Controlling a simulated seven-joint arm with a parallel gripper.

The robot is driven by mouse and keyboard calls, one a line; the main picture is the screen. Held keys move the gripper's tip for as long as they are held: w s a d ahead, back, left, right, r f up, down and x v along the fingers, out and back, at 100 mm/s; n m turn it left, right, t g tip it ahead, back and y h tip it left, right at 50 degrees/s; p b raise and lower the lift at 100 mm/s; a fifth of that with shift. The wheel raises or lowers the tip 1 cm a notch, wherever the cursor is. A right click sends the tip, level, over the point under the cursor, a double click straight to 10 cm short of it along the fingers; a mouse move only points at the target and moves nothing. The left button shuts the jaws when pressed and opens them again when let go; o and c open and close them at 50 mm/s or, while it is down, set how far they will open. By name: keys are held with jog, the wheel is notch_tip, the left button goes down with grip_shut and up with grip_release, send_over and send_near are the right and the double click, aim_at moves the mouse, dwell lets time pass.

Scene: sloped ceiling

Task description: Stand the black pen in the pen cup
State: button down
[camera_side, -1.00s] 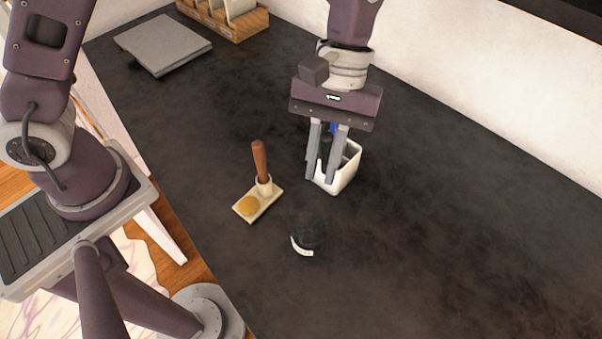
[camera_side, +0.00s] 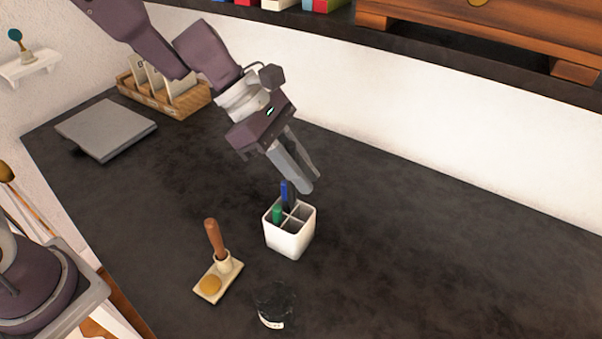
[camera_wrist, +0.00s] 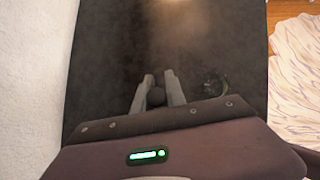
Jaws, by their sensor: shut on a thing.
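The white pen cup (camera_side: 290,240) stands upright on the dark counter, divided into compartments. A green pen (camera_side: 277,213) and a blue pen (camera_side: 285,192) stand in its left part; a dark strip shows beside the blue one, and I cannot tell what it is. My gripper (camera_side: 310,183) is tilted, with its fingertips above and behind the cup's back rim. In the wrist view a dark round-ended thing, seemingly the black pen (camera_wrist: 156,97), sits between the fingers, seen nearly end-on. Its length is hidden in the side view. The cup does not show in the wrist view.
A wooden-handled tool on a small stand (camera_side: 218,275) is left of the cup, and a black jar (camera_side: 273,303) is in front. A grey flat box (camera_side: 106,129) and a wooden rack (camera_side: 160,97) are at the back left. The counter right of the cup is clear.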

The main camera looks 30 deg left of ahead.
aim_at(289, 201)
jog(key=shift+f, duration=5.75)
jog(key=c, duration=1.3)
grip_release()
jog(key=v, duration=0.7)
jog(key=shift+r, duration=0.1)
